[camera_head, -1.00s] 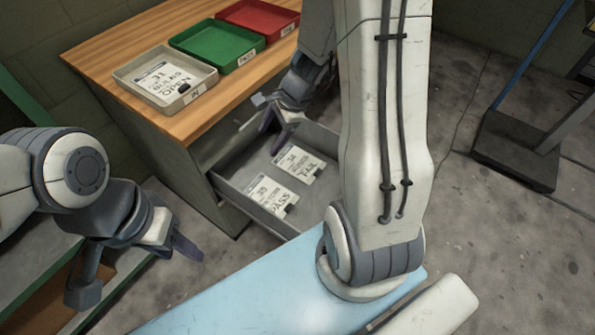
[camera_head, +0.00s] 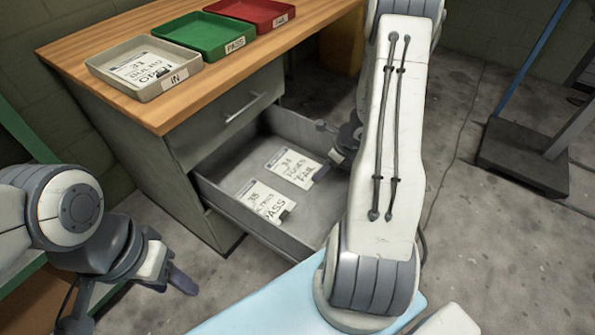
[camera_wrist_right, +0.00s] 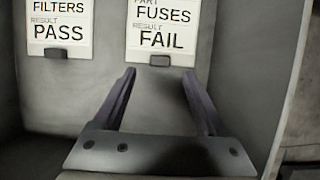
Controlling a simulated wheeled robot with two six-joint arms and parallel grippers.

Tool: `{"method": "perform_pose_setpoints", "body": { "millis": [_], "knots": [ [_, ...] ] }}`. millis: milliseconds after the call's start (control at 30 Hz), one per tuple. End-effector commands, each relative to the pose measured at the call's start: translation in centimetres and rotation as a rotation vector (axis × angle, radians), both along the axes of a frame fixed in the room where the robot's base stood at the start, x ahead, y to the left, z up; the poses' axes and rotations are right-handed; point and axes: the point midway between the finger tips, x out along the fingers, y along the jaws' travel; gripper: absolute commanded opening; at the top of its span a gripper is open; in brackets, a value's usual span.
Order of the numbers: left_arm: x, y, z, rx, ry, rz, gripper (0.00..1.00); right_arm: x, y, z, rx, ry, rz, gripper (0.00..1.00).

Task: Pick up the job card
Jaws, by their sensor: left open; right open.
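One card (camera_head: 143,69) lies in the grey IN tray (camera_head: 168,94) on the desk. Its large word looks like OPEN. Two more white cards lie in the open drawer (camera_head: 222,209): a FILTERS PASS card (camera_head: 262,199) and a FUSES FAIL card (camera_head: 292,166). They also show in the right wrist view as the PASS card (camera_wrist_right: 60,22) and the FAIL card (camera_wrist_right: 163,22), each with a dark tab at its lower edge. My right gripper (camera_wrist_right: 160,78) is open and empty, its fingertips just short of the FAIL card. My left gripper (camera_head: 182,280) is open and empty, apart from the desk.
A green PASS tray (camera_head: 205,50) and a red FAIL tray (camera_head: 262,24) stand beside the IN tray on the wooden desk (camera_head: 75,38). A closed drawer with a handle (camera_head: 245,107) is above the open one. The drawer walls surround my right gripper.

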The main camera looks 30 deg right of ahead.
Motion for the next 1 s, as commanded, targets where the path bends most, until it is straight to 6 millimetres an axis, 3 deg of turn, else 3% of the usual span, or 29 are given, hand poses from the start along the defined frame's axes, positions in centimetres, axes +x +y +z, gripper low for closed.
{"method": "perform_pose_setpoints", "body": {
  "millis": [233,500,533,700,733,1000],
  "knots": [
    [0.0,0.0,-2.5,0.000,0.000,0.000,0.50,1.3,0.5,-3.9,0.000,0.001,0.004,0.75],
    [0.0,0.0,-2.6,0.000,0.000,0.000,0.50,1.6,0.6,-4.2,0.000,0.000,0.001,0.75],
    [0.0,0.0,-2.6,0.000,0.000,0.000,0.50,1.6,0.6,-4.2,0.000,0.000,0.001,0.71],
    [0.0,0.0,-2.6,0.000,0.000,0.000,0.50,1.6,0.6,-4.2,0.000,0.000,0.001,0.06],
    [0.0,0.0,-2.6,0.000,0.000,0.000,0.50,1.6,0.6,-4.2,0.000,0.000,0.001,0.00],
    [0.0,0.0,-2.4,0.000,0.000,0.000,0.50,1.6,0.6,-4.0,-0.001,0.000,0.002,0.00]
  ]
}}
